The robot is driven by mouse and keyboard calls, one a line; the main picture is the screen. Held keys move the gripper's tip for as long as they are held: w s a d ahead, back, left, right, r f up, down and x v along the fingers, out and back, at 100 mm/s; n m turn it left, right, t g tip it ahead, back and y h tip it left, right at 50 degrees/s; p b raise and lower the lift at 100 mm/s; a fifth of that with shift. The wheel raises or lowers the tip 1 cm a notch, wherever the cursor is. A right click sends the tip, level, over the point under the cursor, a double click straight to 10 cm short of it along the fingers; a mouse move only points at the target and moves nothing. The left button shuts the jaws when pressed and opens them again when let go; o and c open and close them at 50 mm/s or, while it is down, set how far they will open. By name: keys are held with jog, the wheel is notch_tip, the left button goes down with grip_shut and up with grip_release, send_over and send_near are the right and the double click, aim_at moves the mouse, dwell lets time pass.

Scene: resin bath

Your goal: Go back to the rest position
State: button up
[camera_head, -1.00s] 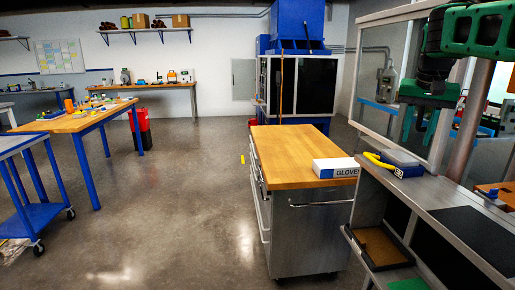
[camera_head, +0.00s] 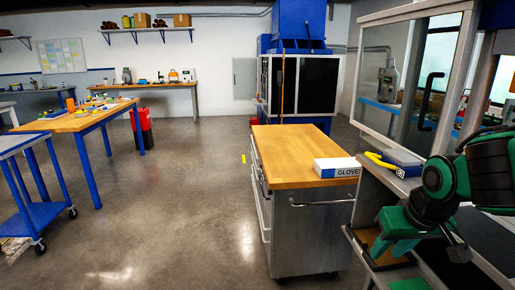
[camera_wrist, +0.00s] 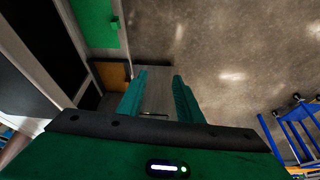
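My gripper (camera_head: 410,238) is low at the right of the head view, in front of the grey workbench and beside the wooden-topped cabinet. In the wrist view, its two green fingers (camera_wrist: 159,88) stand apart with nothing held between them. The gap between them shows only the floor and a grey surface farther off. My black and green arm hides part of the bench top in the head view.
The wooden-topped cabinet (camera_head: 295,160) stands left of my arm, with a glove box (camera_head: 336,167) on it. A yellow-handled tool (camera_head: 383,164) lies on the bench. A blue-legged table (camera_head: 85,119) and cart (camera_head: 38,213) stand left.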

jog(key=s+d+f+m+g, duration=0.1)
jog(key=s+d+m+g, duration=0.1)
jog(key=s+d, duration=0.3)
jog(key=s+d+f+m+g, duration=0.1)
jog(key=s+d+m, duration=0.3)
jog(key=s, duration=0.8)
jog(key=shift+d+g, duration=0.8)
jog(key=shift+d, duration=0.3)
jog(key=shift+w+f, duration=0.25)
jog(key=shift+w, duration=0.4)
